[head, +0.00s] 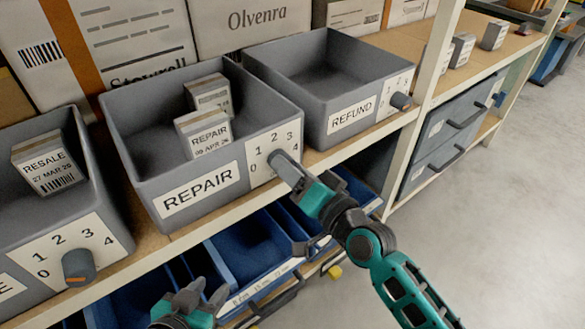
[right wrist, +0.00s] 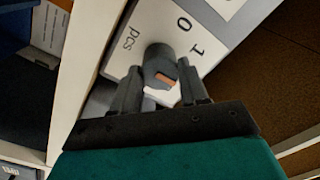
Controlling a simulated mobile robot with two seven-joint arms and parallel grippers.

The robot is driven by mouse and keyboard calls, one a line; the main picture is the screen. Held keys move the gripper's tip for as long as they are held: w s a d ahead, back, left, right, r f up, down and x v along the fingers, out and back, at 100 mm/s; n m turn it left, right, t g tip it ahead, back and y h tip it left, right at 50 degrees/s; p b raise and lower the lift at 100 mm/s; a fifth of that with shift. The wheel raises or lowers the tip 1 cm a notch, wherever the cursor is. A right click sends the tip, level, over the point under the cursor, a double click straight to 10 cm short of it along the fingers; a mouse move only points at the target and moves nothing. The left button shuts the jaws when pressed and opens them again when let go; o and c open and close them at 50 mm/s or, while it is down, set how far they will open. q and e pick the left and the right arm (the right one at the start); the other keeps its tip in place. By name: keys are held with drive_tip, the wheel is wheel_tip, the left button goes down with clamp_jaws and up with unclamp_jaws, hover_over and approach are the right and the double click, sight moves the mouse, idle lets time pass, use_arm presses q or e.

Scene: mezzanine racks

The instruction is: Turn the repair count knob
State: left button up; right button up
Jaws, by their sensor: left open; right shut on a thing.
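The grey REPAIR bin (head: 165,200) stands on the shelf with two small boxes inside; the front one (head: 204,133) is labelled REPAIR. Its white dial plate (head: 258,171) reads 0 to 4. My right gripper (head: 284,166) is at the plate and mostly hides the repair knob there. In the right wrist view, its two fingers are shut on either side of the dark grey repair knob (right wrist: 158,58). An orange mark shows on the knob between the fingers; "0", "1" and "pcs" are printed around it. My left gripper (head: 191,290) is open and empty, low in front of the shelf.
The RESALE bin (head: 98,185) with its own knob (head: 78,266) is at left. The empty REFUND bin (head: 310,117) with a knob (head: 401,100) is at right. Blue bins (head: 248,245) sit below. A white rack post (head: 421,100) stands right; open floor lies beyond.

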drive_tip(key=o, duration=1.1)
drive_tip(key=shift+c, duration=0.2)
drive_tip(key=v, duration=1.3)
drive_tip(key=shift+r, duration=0.15)
drive_tip(key=shift+p, duration=0.3)
